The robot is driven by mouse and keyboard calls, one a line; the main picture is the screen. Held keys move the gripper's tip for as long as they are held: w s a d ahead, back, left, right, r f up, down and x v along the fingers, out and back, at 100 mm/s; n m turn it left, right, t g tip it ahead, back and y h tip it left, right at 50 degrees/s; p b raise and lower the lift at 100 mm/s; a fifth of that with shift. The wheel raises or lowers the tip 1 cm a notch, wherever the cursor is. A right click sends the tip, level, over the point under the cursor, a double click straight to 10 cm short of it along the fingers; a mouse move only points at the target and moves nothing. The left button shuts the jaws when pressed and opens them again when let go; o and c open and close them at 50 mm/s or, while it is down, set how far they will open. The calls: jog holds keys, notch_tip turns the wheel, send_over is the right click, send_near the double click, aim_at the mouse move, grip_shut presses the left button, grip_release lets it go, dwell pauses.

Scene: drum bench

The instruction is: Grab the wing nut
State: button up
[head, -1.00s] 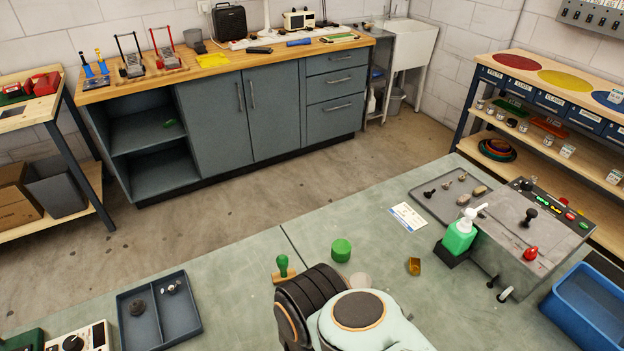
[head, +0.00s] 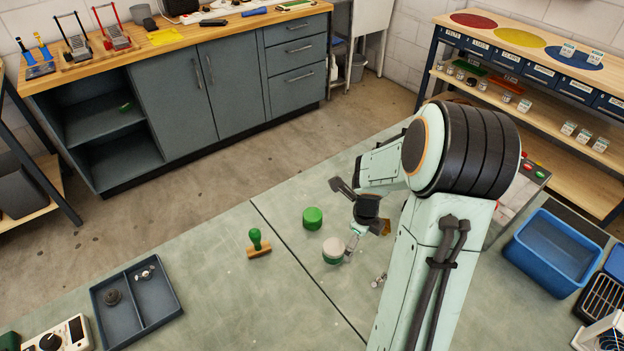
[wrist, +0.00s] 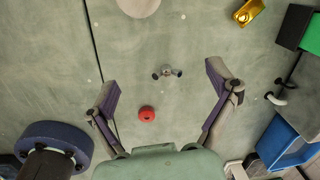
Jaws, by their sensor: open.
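A small metallic piece with two dark wings, which looks like the wing nut (wrist: 167,72), lies on the bench in the wrist view. A small silvery piece in the head view (head: 379,281), beside my arm, appears to be the same one. My gripper (wrist: 162,77) is open and empty, with one finger to each side of the wing nut in the picture. It is above the bench, and the nut is not touched. In the head view my gripper (head: 345,215) is partly hidden by my own arm.
A red ball-shaped piece (wrist: 147,114) lies close to the nut. A pale disc (head: 333,250), green cylinder (head: 313,218), green-handled stamp (head: 258,243) and brass piece (wrist: 249,12) stand around. A divided tray (head: 137,328) is at left, a blue bin (head: 553,253) at right.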

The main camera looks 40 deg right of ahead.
jog(key=m+y, duration=0.1)
jog(key=m, duration=0.1)
send_over(380, 278)
jog(key=shift+g, duration=0.3)
notch_tip(380, 278, down, 4)
jog(key=shift+d+f, duration=0.1)
notch_tip(380, 278, down, 6)
jog(key=shift+f, duration=0.15)
jog(key=c, duration=1.1)
